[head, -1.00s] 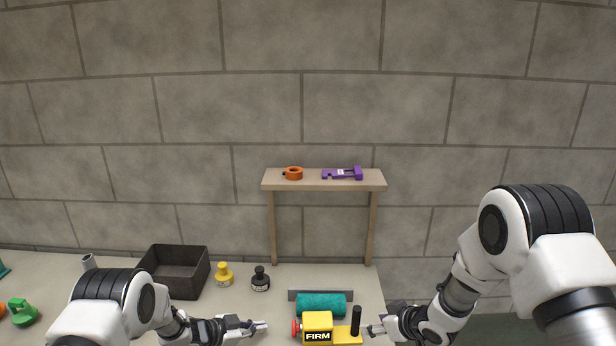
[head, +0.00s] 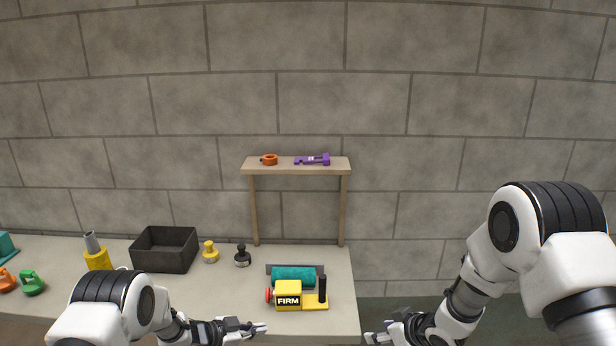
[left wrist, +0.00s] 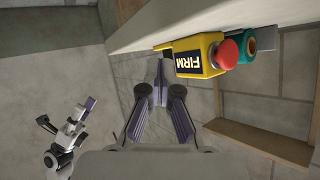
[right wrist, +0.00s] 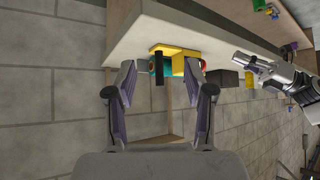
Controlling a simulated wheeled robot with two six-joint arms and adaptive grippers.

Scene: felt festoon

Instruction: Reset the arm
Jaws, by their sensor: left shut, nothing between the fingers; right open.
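My left gripper (head: 262,329) is shut and empty, in front of the table's near edge at the lower middle of the head view. Its fingers (left wrist: 160,88) also show in the left wrist view. My right gripper (head: 370,338) is open and empty, to the right of the table's right edge. Its spread fingers (right wrist: 160,84) show in the right wrist view. The yellow device marked FIRM (head: 288,296) stands on the table between and beyond the two grippers. It has a red button and a black upright handle. Neither gripper touches it.
A teal roll (head: 295,275) lies behind the device. A dark box (head: 164,250), a yellow stamp (head: 210,252) and a black stamp (head: 242,256) stand further left on the table (head: 335,265). A wooden rack (head: 297,169) holds an orange ring and a purple tool.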

